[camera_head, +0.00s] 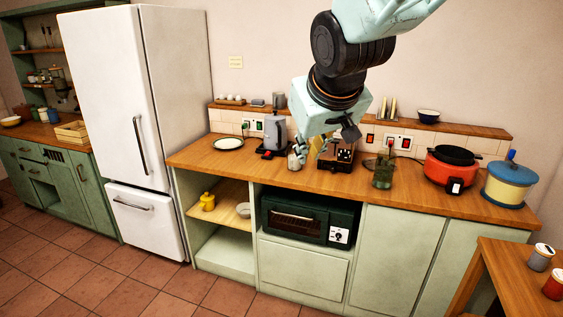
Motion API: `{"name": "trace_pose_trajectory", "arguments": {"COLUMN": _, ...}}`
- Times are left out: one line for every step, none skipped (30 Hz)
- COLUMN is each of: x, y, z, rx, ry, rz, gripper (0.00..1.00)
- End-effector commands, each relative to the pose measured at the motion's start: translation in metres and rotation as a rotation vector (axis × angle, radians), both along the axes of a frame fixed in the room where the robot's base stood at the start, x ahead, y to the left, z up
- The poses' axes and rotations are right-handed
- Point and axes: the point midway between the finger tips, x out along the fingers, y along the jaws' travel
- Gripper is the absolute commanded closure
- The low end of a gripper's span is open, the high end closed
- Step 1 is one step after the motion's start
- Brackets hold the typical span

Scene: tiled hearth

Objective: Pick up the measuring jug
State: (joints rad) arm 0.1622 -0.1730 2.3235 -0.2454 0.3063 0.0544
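My gripper (332,144) hangs over the middle of the wooden counter, in front of the toaster (343,157). Its fingers are small and overlap the things behind, so I cannot tell whether they are open or shut. I cannot surely identify the measuring jug. A small pale vessel (296,158) stands on the counter just left of the fingers; contact is unclear. A dark green, see-through upright container (383,172) stands on the counter to the right of my gripper. A grey cup-like vessel (278,100) sits on the back ledge.
Left on the counter (225,164) are a plate (229,143) and a grey kettle-like appliance (274,133). A red cooker (450,170) and a blue-lidded yellow pot (508,185) stand at the right. A toaster oven (308,219) sits below. A table corner (515,275) is at lower right.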

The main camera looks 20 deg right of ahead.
Motion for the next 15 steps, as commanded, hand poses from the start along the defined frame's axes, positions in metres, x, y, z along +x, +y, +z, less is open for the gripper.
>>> {"name": "trace_pose_trajectory", "arguments": {"x": 0.012, "y": -0.006, "z": -0.001, "rx": -0.005, "ry": -0.008, "rz": 0.000, "gripper": 0.88}}
{"name": "trace_pose_trajectory", "arguments": {"x": 0.019, "y": -0.008, "z": -0.001, "rx": -0.008, "ry": -0.016, "rz": 0.002, "gripper": 0.88}}
{"name": "trace_pose_trajectory", "arguments": {"x": 0.029, "y": -0.012, "z": -0.001, "rx": -0.013, "ry": -0.027, "rz": 0.004, "gripper": 0.88}}
{"name": "trace_pose_trajectory", "arguments": {"x": 0.037, "y": -0.015, "z": -0.001, "rx": -0.015, "ry": -0.035, "rz": 0.006, "gripper": 0.88}}
{"name": "trace_pose_trajectory", "arguments": {"x": 0.044, "y": -0.019, "z": -0.001, "rx": -0.019, "ry": -0.042, "rz": 0.007, "gripper": 0.88}}
{"name": "trace_pose_trajectory", "arguments": {"x": 0.053, "y": -0.023, "z": -0.001, "rx": -0.024, "ry": -0.053, "rz": 0.010, "gripper": 0.88}}
{"name": "trace_pose_trajectory", "arguments": {"x": 0.060, "y": -0.026, "z": -0.002, "rx": -0.025, "ry": -0.059, "rz": 0.011, "gripper": 0.88}}
{"name": "trace_pose_trajectory", "arguments": {"x": 0.067, "y": -0.028, "z": -0.002, "rx": -0.029, "ry": -0.068, "rz": 0.013, "gripper": 0.88}}
{"name": "trace_pose_trajectory", "arguments": {"x": 0.076, "y": -0.032, "z": -0.003, "rx": -0.033, "ry": -0.077, "rz": 0.017, "gripper": 0.88}}
{"name": "trace_pose_trajectory", "arguments": {"x": 0.083, "y": -0.035, "z": -0.003, "rx": -0.035, "ry": -0.085, "rz": 0.020, "gripper": 0.88}}
{"name": "trace_pose_trajectory", "arguments": {"x": 0.090, "y": -0.038, "z": -0.004, "rx": -0.038, "ry": -0.093, "rz": 0.022, "gripper": 0.88}}
{"name": "trace_pose_trajectory", "arguments": {"x": 0.099, "y": -0.042, "z": -0.005, "rx": -0.041, "ry": -0.102, "rz": 0.025, "gripper": 0.88}}
{"name": "trace_pose_trajectory", "arguments": {"x": 0.106, "y": -0.045, "z": -0.005, "rx": -0.044, "ry": -0.110, "rz": 0.028, "gripper": 0.88}}
{"name": "trace_pose_trajectory", "arguments": {"x": 0.112, "y": -0.048, "z": -0.007, "rx": -0.047, "ry": -0.117, "rz": 0.031, "gripper": 0.88}}
{"name": "trace_pose_trajectory", "arguments": {"x": 0.121, "y": -0.051, "z": -0.007, "rx": -0.050, "ry": -0.127, "rz": 0.035, "gripper": 0.88}}
